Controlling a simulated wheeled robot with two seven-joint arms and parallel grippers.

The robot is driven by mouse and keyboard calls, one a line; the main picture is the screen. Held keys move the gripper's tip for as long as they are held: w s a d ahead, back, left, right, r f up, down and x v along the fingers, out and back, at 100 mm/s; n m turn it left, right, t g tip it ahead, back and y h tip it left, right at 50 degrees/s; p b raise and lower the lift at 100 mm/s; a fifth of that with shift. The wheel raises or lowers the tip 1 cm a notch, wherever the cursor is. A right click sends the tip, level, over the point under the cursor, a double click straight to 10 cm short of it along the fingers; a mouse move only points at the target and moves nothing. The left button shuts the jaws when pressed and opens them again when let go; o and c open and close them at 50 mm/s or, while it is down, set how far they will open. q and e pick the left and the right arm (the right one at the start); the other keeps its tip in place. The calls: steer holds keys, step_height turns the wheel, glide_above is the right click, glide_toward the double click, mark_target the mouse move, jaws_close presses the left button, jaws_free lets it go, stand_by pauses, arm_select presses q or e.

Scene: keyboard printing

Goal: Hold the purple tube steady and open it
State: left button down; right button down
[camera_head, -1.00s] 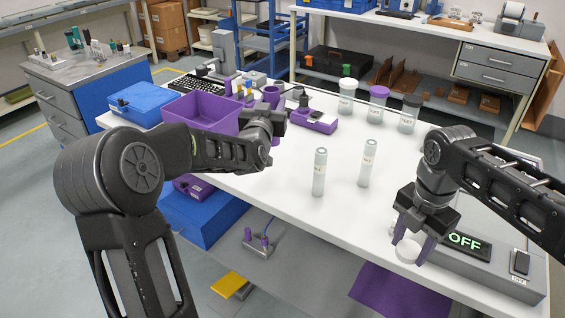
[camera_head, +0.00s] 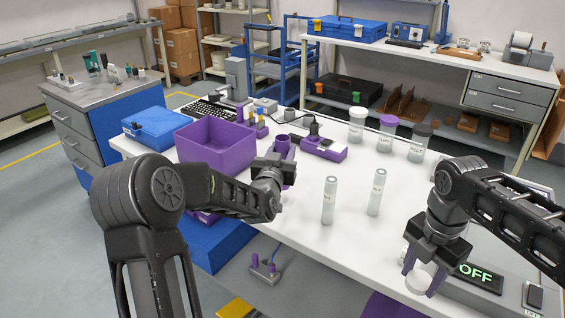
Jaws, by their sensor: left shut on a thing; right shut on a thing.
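An upright purple tube (camera_head: 283,145) shows at the far side of my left gripper (camera_head: 275,170). That gripper is shut on it around the middle; its own body hides part of the tube and the contact. The tube's top looks round and ring-like, but it is too small to tell whether a cap is on. My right gripper (camera_head: 420,276) is at the front right, well apart from the tube. Its purple fingers are shut on a white round piece (camera_head: 419,281), beside the box with the OFF display (camera_head: 475,275).
Two pale tubes, one (camera_head: 329,200) left of the other (camera_head: 375,192), stand mid-table between the grippers. Behind them stand jars with white (camera_head: 357,125), purple (camera_head: 388,133) and black lids (camera_head: 418,145). A purple bin (camera_head: 215,145) and purple device (camera_head: 325,147) lie left and behind.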

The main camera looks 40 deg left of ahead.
arm_select(q)
steer(key=shift+f, duration=1.9)
arm_select(e)
steer(key=shift+r, duration=0.1)
arm_select(q)
steer(key=shift+f, duration=0.2)
arm_select(e)
steer(key=shift+f, duration=0.25)
arm_select(q)
steer(key=c, duration=0.9)
jaws_free()
steer(key=shift+r, duration=0.1)
arm_select(e)
steer(key=shift+r, duration=0.1)
arm_select(q)
steer(key=shift+o, duration=0.2)
arm_select(e)
steer(key=shift+r, duration=0.1)
arm_select(q)
steer(key=shift+r, duration=0.25)
arm_select(e)
steer(key=shift+r, duration=0.2)
arm_select(q)
steer(key=b+v, duration=0.1)
steer(key=v, duration=1.1)
steer(key=shift+f, duration=0.15)
arm_select(e)
step_height(320, 180, down, 2)
